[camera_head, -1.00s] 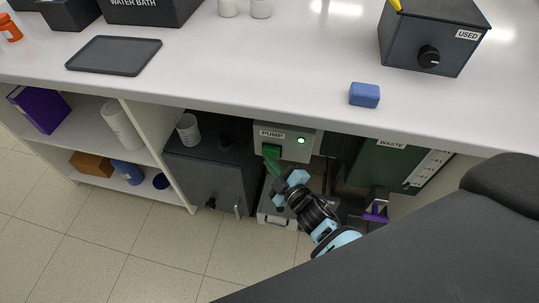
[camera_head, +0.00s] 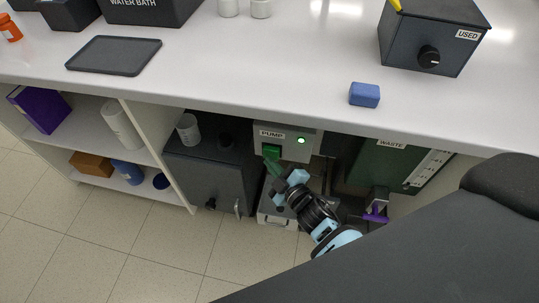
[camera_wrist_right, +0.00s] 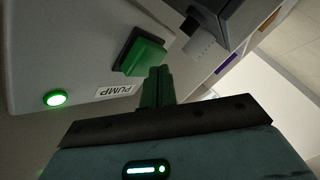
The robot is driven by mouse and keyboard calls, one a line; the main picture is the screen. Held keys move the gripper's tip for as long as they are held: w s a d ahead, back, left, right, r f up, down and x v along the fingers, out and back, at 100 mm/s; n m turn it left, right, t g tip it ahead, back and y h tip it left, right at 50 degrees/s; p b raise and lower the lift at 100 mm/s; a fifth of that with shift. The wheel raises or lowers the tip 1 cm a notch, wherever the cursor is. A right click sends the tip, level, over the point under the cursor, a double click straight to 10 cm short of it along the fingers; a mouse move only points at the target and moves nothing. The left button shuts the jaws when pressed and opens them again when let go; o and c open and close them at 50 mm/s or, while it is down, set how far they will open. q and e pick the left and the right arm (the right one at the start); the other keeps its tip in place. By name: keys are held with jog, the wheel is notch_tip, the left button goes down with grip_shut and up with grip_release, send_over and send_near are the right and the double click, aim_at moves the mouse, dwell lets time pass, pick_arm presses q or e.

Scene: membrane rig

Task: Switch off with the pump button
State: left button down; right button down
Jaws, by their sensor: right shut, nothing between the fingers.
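The pump box (camera_head: 297,149), a light grey housing labelled PUMP, is mounted under the bench. Its green button (camera_head: 271,150) is on the front at the left, and a round green lamp (camera_head: 301,140) glows to the right. In the right wrist view the button (camera_wrist_right: 141,54) sits in a dark frame, and the lamp (camera_wrist_right: 56,98) is lit. My right gripper (camera_head: 269,163) is shut and empty, with its green fingertips just below the button. In the wrist view the fingertips (camera_wrist_right: 158,74) are close to the button; I cannot tell whether they touch. My left gripper is out of view.
The bench edge overhangs the pump box. A dark cabinet (camera_head: 208,180) stands to the left, and a green WASTE container (camera_head: 376,163) to the right. A blue block (camera_head: 364,95) and a USED box (camera_head: 434,38) are on the bench top.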

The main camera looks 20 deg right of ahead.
jog(key=shift+w+d, duration=0.1)
jog(key=shift+w, duration=0.05)
jog(key=shift+w+d, duration=0.15)
jog(key=shift+w, duration=0.05)
jog(key=shift+s, duration=0.1)
jog(key=shift+s+a, duration=0.25)
jog(key=shift+s, duration=0.1)
dwell(0.4)
jog(key=s+a, duration=0.3)
jog(key=s, duration=0.2)
jog(key=shift+a+p, duration=0.25)
jog(key=shift+p, duration=0.05)
dwell(0.3)
